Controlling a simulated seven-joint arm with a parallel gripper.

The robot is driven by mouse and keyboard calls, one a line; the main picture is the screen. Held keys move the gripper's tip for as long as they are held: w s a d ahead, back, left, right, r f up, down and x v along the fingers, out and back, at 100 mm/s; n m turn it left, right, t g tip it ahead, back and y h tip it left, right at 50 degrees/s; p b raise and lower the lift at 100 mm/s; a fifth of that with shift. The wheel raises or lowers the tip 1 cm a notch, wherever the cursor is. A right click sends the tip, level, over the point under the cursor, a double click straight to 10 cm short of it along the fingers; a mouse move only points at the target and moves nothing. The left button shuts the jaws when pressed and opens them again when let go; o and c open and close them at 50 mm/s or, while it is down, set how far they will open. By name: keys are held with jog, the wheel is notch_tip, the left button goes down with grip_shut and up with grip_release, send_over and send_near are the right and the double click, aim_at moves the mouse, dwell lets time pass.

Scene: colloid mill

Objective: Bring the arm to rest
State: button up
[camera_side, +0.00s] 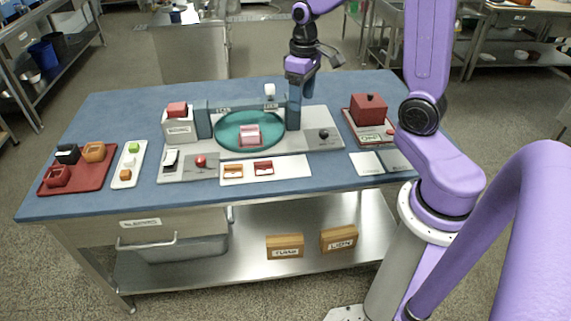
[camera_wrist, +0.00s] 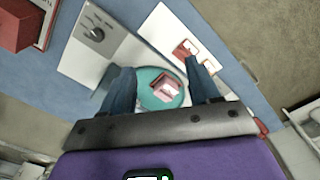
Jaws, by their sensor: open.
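My gripper (camera_side: 300,86) is above the right end of the teal bridge (camera_side: 245,104) of the mill station, pointing down. In the wrist view my gripper (camera_wrist: 159,68) has its two dark blue fingers spread apart, with nothing held between them. Past the fingers lies a round teal disc (camera_wrist: 152,77) with a pink block (camera_wrist: 166,90) on it. In the side view the disc (camera_side: 223,140) and the pink block (camera_side: 249,136) sit under the bridge. Whether the gripper touches the bridge cannot be told.
A red tray (camera_side: 76,182) and a white tray (camera_side: 123,181) hold small blocks at the left. A large red block (camera_side: 369,109) stands at the right. A dark knob (camera_side: 324,134) is on the grey plate.

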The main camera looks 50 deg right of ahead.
jog(key=s+a+r+n, duration=0.2)
jog(key=s+a+n, duration=0.4)
jog(key=s+a, duration=0.45)
jog(key=s+a+n, duration=0.3)
jog(key=s+n, duration=0.2)
jog(key=s, duration=0.6)
jog(key=shift+s+f, duration=0.15)
jog(key=shift+s, duration=0.25)
jog(key=shift+w+a, duration=0.1)
dwell(0.5)
